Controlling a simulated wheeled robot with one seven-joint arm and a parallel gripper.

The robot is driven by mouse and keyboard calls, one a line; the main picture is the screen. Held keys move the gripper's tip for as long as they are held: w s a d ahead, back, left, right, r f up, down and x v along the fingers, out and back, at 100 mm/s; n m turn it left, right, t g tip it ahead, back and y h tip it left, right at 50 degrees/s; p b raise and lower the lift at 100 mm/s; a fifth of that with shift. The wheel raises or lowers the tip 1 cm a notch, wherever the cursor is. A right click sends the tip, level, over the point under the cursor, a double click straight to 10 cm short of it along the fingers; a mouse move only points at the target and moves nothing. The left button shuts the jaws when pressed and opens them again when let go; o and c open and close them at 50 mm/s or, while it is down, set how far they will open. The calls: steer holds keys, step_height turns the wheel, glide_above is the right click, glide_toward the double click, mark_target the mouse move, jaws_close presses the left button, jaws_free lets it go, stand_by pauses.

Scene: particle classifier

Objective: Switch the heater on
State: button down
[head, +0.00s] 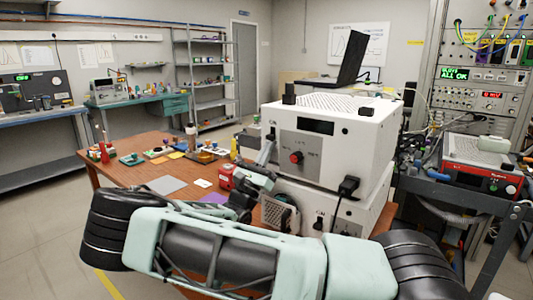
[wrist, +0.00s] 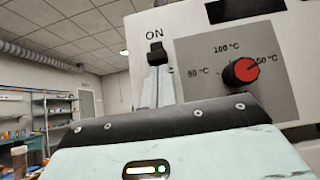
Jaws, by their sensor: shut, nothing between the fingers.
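The heater (head: 330,130) is a white box with a dark display (head: 315,126) and a red knob (head: 296,157) on a grey panel; the knob also shows in the wrist view (wrist: 241,71). In the wrist view a black switch (wrist: 157,53) sits left of the panel, just under the label ON. My gripper (head: 267,149) is shut and empty at the left part of the heater's front. In the wrist view its fingers (wrist: 156,78) rise to just below the switch. I cannot tell whether they touch it.
A second white box (head: 325,208) stands under the heater, with a black plug (head: 348,188) in front. A laptop (head: 350,60) stands behind the heater. The wooden table (head: 125,178) holds small objects on the left. A cart with a red device (head: 480,165) is at the right.

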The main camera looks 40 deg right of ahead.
steer(key=shift+r+p, duration=1.5)
steer(key=shift+p, duration=0.1)
steer(key=shift+f, duration=0.1)
steer(key=d+f+b+v, duration=0.2)
steer(key=b+v, duration=0.1)
steer(key=v, duration=1)
steer(key=shift+b, duration=0.4)
steer(key=shift+w+f, duration=0.1)
steer(key=shift+w, duration=0.05)
